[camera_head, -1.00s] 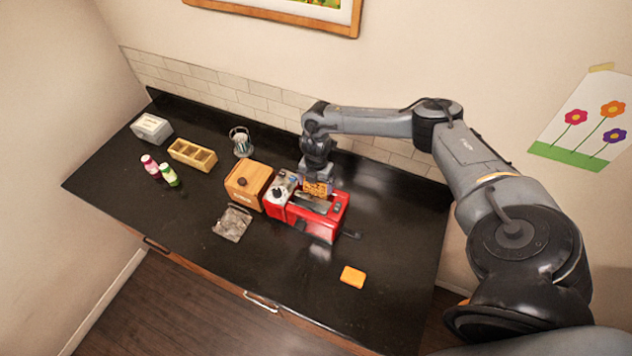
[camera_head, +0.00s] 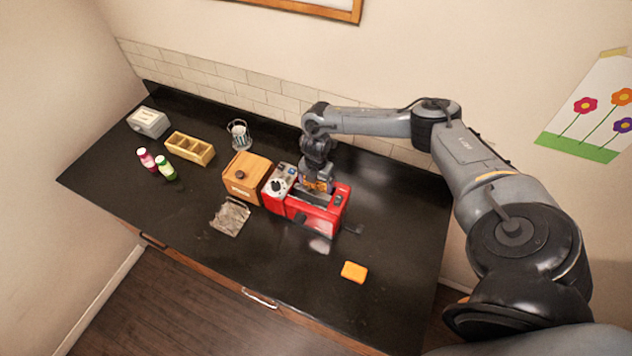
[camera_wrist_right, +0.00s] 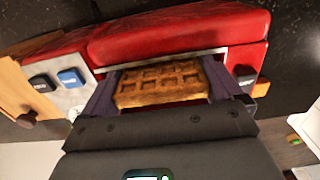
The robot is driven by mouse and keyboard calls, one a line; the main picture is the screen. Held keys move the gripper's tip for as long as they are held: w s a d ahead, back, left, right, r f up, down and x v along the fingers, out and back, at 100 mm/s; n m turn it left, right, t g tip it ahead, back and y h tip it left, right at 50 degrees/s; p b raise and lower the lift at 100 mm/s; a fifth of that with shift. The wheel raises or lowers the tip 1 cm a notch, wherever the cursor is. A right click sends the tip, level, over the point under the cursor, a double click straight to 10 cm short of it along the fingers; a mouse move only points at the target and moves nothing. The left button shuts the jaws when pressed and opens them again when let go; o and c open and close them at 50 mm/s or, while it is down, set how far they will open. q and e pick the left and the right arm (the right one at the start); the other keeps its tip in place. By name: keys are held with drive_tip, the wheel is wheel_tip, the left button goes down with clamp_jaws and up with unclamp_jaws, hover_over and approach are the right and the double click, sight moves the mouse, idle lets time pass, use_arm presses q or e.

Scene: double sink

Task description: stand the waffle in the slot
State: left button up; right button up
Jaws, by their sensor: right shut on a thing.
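The waffle (camera_wrist_right: 160,82) is golden brown with a square grid. My right gripper (camera_wrist_right: 158,90) is shut on it, one finger at each end. In the head view my right gripper (camera_head: 316,187) points down over the red toaster (camera_head: 322,212). The waffle (camera_head: 316,184) shows there as a small orange-brown strip, mostly hidden. In the right wrist view the waffle is at the metal-edged slot (camera_wrist_right: 230,58) of the toaster (camera_wrist_right: 180,30). Its lower part is hidden; how deep it sits I cannot tell. My left gripper is not in view.
A wooden bread box (camera_head: 247,177) stands close left of the toaster. An orange square (camera_head: 354,272) lies in front right, and a grey patterned square (camera_head: 230,216) in front left. A divided wooden tray (camera_head: 189,148), two bottles and a wire holder (camera_head: 239,134) stand further left.

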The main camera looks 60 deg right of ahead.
idle(0.3)
drive_tip(key=o, duration=0.5)
drive_tip(key=shift+c, duration=0.2)
drive_tip(key=shift+r, duration=0.15)
drive_tip(key=shift+r+p, duration=0.25)
drive_tip(key=shift+p, duration=0.1)
wheel_tip(320, 180, up, 6)
drive_tip(key=p, duration=0.5)
drive_tip(key=shift+r+p, duration=0.25)
drive_tip(key=shift+p, duration=0.1)
drive_tip(key=shift+r, duration=0.9)
